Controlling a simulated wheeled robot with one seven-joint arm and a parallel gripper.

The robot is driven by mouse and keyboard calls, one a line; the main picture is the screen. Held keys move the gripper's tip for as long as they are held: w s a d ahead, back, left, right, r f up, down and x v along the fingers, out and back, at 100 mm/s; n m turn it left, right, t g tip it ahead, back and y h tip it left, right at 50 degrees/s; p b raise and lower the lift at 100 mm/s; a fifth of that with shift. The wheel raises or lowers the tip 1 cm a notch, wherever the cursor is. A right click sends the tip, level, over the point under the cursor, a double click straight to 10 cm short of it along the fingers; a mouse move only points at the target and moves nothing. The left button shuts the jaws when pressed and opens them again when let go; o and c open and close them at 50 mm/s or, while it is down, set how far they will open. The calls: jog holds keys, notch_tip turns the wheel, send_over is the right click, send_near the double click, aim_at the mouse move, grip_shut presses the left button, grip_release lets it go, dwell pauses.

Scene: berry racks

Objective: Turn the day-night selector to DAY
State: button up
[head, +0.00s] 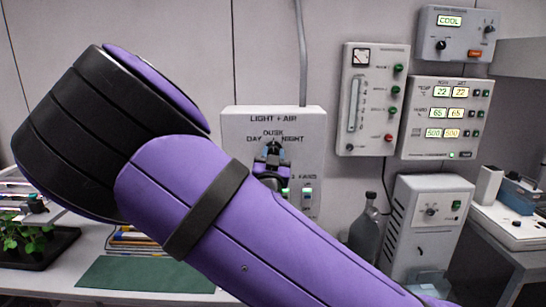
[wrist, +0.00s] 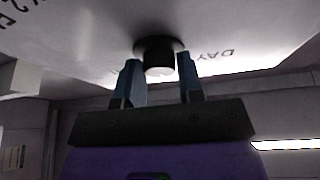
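The day-night selector is a dark round knob on the light grey LIGHT + AIR panel (head: 231,125), with DAY on the left, DUSK above and NIGHT on the right. In the wrist view the knob (wrist: 158,56) sits between the tips of my gripper's two blue fingers, with the DAY lettering (wrist: 212,54) upside down to its right. My gripper (wrist: 160,68) is at the knob; its fingers stand apart on either side of it, with no firm grip visible. In the head view my gripper (head: 272,160) covers much of the knob, and its pointer direction cannot be read.
Below the selector are small switches (head: 308,193), close to my gripper. A flowmeter panel (head: 373,100), a display box (head: 445,118) and a COOL unit (head: 457,34) hang to the right. A dark bottle (head: 365,220) stands on the bench. My arm crosses the foreground.

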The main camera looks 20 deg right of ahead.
jog(key=c, duration=0.4)
jog(key=shift+o, duration=0.2)
jog(key=shift+n+t+y, duration=0.3)
jog(key=shift+n+y, duration=0.1)
jog(key=shift+n, duration=0.1)
jog(key=n+y, duration=0.1)
jog(key=n, duration=0.1)
jog(key=n+y, duration=0.1)
jog(key=n, duration=0.2)
jog(key=shift+d+t+y, duration=0.15)
jog(key=shift+t+y, duration=0.15)
jog(key=shift+t, duration=0.1)
jog(key=n+y, duration=0.2)
jog(key=n, duration=0.2)
jog(key=n+y, duration=0.2)
jog(key=n, duration=0.2)
jog(key=shift+s+d+r, duration=0.1)
jog(key=shift+n, duration=0.4)
jog(key=o, duration=0.9)
